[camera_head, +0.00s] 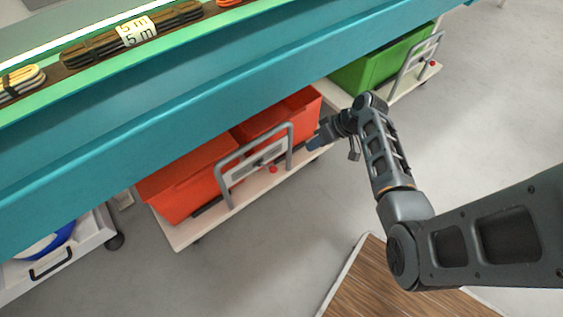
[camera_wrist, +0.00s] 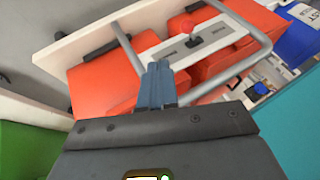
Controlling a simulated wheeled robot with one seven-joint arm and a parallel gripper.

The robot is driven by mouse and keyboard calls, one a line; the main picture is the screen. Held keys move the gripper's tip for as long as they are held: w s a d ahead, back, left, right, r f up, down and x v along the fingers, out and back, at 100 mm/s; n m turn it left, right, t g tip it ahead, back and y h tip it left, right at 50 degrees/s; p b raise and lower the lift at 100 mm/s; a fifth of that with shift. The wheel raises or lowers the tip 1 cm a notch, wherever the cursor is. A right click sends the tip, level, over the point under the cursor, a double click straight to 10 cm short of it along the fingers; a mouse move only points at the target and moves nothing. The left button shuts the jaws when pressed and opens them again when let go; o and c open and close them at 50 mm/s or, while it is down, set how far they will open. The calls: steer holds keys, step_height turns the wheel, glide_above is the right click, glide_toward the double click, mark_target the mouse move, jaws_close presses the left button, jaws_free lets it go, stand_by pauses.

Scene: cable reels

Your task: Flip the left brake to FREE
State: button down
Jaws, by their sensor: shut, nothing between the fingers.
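A trolley with orange-red bins (camera_head: 190,178) has a grey bar handle and a pale plate (camera_head: 243,170) at its end. A brake lever with a red knob (camera_head: 273,170) sits by the plate. In the wrist view the red knob (camera_wrist: 187,28) stands over the plate (camera_wrist: 208,44), beyond my fingertips. The marks on the plate are too small to read. My gripper (camera_head: 316,144) is shut and empty beside the handle; its fingers (camera_wrist: 158,68) appear near the plate's left end in the wrist view. I cannot tell whether they touch it.
A green bin trolley (camera_head: 385,58) with another red knob (camera_head: 433,64) stands at right. A teal bench (camera_head: 180,110) with cable bundles runs above the trolleys. A white drawer cart (camera_head: 75,245) is at lower left. Open grey floor (camera_head: 270,255) lies in front.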

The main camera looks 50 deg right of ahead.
mark_target(273, 169)
steer(key=shift+f, duration=0.1)
steer(key=w+a+f+b, duration=0.3)
steer(key=w+a+f, duration=0.3)
steer(key=f, duration=0.2)
steer(key=shift+w+f, duration=0.35)
steer(key=shift+a, duration=0.1)
stand_by(0.4)
steer(key=shift+s+a+m+p, duration=0.15)
steer(key=shift+m+p, duration=0.25)
